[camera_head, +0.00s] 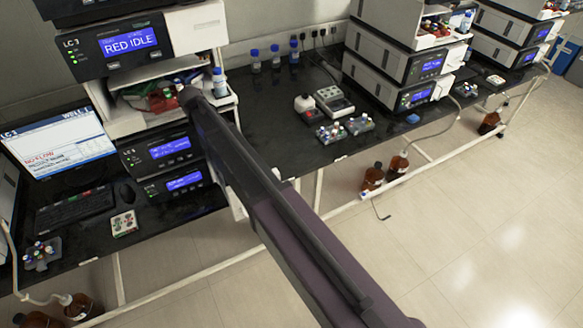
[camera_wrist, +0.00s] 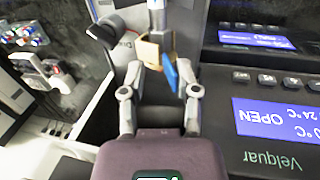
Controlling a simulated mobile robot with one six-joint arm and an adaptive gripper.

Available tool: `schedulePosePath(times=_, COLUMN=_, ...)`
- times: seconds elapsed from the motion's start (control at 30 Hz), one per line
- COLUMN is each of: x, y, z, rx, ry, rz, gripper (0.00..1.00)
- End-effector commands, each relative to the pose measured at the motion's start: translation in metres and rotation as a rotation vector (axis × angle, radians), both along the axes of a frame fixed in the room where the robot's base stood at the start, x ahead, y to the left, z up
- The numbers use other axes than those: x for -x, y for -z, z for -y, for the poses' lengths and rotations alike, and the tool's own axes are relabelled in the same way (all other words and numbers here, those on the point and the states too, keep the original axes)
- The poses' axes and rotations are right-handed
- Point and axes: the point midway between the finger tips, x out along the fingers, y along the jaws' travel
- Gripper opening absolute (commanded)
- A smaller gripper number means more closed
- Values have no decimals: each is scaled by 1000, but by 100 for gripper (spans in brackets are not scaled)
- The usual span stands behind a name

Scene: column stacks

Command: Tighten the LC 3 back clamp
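The LC 3 stack stands at the left in the head view; its top unit (camera_head: 128,42) reads "RED IDLE". My arm reaches into the stack's open compartment (camera_head: 125,119), and my gripper (camera_head: 186,92) is at its right side, small and partly hidden. In the wrist view my gripper (camera_wrist: 160,68) has its two fingers apart, with a brass-coloured clamp (camera_wrist: 150,52) and a blue piece (camera_wrist: 171,76) at the fingertips. A silver rod-like part (camera_wrist: 157,18) stands behind the clamp. Contact between fingers and clamp cannot be told. I cannot tell front clamp from back.
A display (camera_wrist: 265,117) reading "OPEN" lies right of the gripper in the wrist view. A dark cylindrical part (camera_wrist: 104,30) is close on the left. A monitor (camera_head: 58,143) shows "NO FLOW". Bottles (camera_head: 254,60) and vial racks (camera_head: 331,133) stand on the black bench.

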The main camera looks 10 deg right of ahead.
Motion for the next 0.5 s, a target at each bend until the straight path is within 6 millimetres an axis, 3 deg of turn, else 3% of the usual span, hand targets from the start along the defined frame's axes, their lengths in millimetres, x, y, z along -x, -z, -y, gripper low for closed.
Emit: schedulePosePath(times=0.5, x=-4, y=0, z=14, rx=-283, ry=2, rz=-82, gripper=41)
